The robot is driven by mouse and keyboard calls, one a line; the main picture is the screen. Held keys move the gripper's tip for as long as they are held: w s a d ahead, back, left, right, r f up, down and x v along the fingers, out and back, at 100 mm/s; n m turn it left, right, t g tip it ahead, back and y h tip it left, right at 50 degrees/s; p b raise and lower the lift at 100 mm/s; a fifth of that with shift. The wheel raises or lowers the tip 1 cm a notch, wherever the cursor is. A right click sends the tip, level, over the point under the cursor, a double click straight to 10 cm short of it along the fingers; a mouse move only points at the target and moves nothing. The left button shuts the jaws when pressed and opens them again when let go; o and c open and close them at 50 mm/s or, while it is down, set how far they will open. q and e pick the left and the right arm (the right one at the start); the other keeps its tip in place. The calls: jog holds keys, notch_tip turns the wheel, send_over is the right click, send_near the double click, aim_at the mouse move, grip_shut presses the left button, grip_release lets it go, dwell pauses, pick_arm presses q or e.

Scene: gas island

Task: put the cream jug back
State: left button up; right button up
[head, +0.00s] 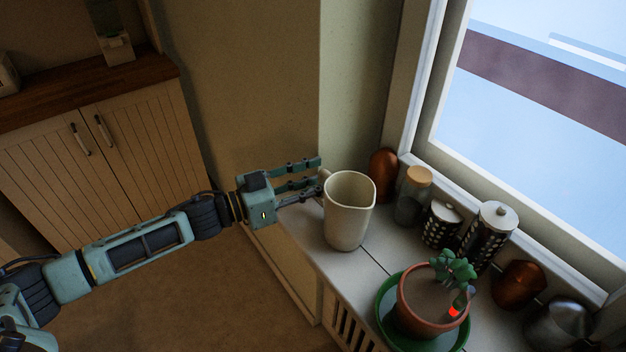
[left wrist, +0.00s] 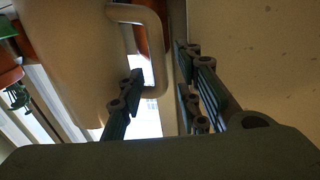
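The cream jug (head: 347,212) stands upright on the white tiled ledge (head: 310,240) below the window, at its left end. My left gripper (head: 318,178) reaches in from the left with its fingers at the jug's handle side. In the left wrist view the jug (left wrist: 75,60) fills the upper left, with its handle (left wrist: 155,50) in the middle. The left gripper's fingers (left wrist: 160,75) are spread, with the handle's outer bar between them and gaps showing. The fingers look open and not closed on the handle. My right gripper is not in view.
Behind the jug are a copper vessel (head: 383,174), a cork-topped jar (head: 413,197) and two dark patterned canisters (head: 487,232). A potted plant (head: 433,300) on a green saucer (head: 384,318) stands in front. A wall is close behind the gripper.

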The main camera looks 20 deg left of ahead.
pick_arm(q)
jog(key=shift+r, duration=0.1)
jog(key=b+v, duration=0.1)
jog(key=v, duration=1.1)
jog(key=shift+b, duration=0.35)
jog(key=shift+r, duration=0.1)
